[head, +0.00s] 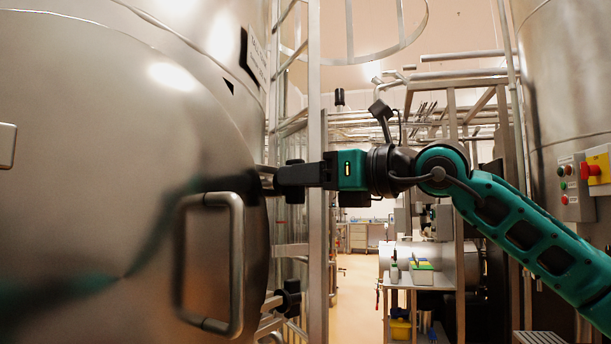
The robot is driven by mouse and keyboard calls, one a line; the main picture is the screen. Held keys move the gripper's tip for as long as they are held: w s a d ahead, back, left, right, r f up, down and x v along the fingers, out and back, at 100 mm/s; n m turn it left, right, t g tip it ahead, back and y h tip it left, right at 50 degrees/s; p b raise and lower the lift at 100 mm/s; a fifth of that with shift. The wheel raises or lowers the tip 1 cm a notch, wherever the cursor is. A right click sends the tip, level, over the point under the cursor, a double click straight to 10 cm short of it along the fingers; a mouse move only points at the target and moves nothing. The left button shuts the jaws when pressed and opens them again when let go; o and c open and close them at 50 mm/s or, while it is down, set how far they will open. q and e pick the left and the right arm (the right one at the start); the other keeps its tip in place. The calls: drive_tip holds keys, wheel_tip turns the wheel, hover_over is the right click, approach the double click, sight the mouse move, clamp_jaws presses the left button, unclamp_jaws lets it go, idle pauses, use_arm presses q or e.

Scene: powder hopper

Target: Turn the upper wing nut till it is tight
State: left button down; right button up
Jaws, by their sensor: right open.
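The upper wing nut (296,198) is dark and sits at the right edge of the big steel lid (120,130). Only its ends show above and below my right gripper's fingers, which cover its middle. My right gripper (288,177) is level, reaches in from the right and lies across the nut. It is open; whether its fingers touch the nut cannot be told. A lower dark wing nut (291,290) shows further down the lid edge. My left gripper is not in view.
A bar handle (237,265) stands out from the lid. A steel ladder post (318,240) rises close beside my right gripper. A control box with a red switch (597,169) is at the right. A small cart (418,284) stands behind on open floor.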

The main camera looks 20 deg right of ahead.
clamp_jaws()
idle(0.5)
drive_tip(key=shift+w+d+f+m+b, duration=0.1)
drive_tip(key=shift+m+b, duration=0.9)
drive_tip(key=shift+m, duration=2)
drive_tip(key=shift+d+f+m+b, duration=0.1)
drive_tip(key=shift+m+b, duration=0.95)
drive_tip(key=shift+m, duration=1.95)
drive_tip(key=shift+w+d+f+m+b, duration=0.1)
drive_tip(key=shift+m+b, duration=0.9)
drive_tip(key=shift+m, duration=2)
